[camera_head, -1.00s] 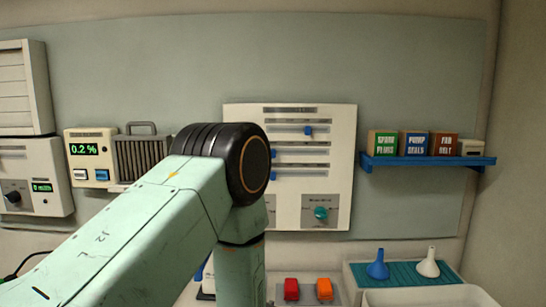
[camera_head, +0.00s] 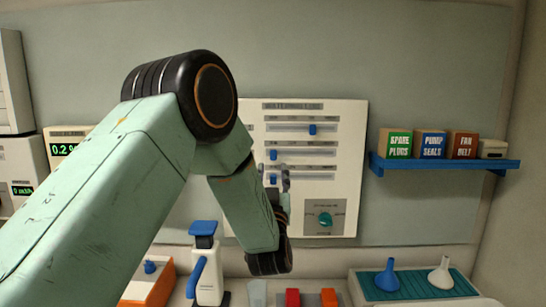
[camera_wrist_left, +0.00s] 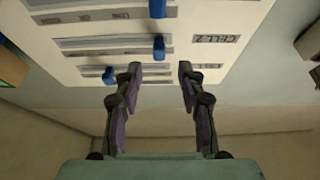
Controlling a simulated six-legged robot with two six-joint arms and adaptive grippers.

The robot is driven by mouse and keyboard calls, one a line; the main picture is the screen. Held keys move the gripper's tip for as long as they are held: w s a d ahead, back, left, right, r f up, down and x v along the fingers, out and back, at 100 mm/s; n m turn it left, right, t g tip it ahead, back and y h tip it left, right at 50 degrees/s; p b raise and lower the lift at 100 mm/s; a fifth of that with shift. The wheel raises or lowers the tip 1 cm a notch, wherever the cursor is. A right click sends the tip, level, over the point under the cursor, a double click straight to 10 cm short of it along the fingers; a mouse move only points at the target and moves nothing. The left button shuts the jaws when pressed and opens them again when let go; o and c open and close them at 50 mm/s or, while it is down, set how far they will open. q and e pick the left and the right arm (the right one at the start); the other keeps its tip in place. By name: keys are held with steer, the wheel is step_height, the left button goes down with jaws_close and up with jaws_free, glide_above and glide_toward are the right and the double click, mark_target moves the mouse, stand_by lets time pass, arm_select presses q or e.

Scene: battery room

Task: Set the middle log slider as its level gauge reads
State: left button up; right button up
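The white log panel (camera_head: 345,112) on the wall has three horizontal sliders with blue knobs. The top knob (camera_head: 312,129) is near mid-track; the middle knob (camera_head: 273,155) and the bottom knob (camera_head: 273,180) are near the left of their tracks. My left gripper (camera_head: 278,174) is in front of the panel's lower left part, fingers pointing up. In the left wrist view the panel appears inverted; the open, empty gripper (camera_wrist_left: 158,68) has its fingers apart, with the middle knob (camera_wrist_left: 158,48) just beyond the fingertips. I cannot make out a level gauge. My right gripper is not in view.
A teal dial (camera_head: 325,219) sits at the panel's lower right. A blue shelf (camera_head: 440,165) with several boxes projects at right. My arm hides the panel's left edge.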

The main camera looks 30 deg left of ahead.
mark_target(274, 156)
arm_select(q)
steer(key=p+x, duration=0.1)
steer(key=x, duration=0.4)
steer(key=shift+w+r, duration=0.2)
steer(key=shift+w+a, duration=0.1)
steer(key=shift+w, duration=0.1)
steer(key=shift+a, duration=0.15)
steer(key=shift+a, duration=0.1)
steer(key=shift+c, duration=0.2)
jaws_close()
steer(key=shift+w, duration=0.1)
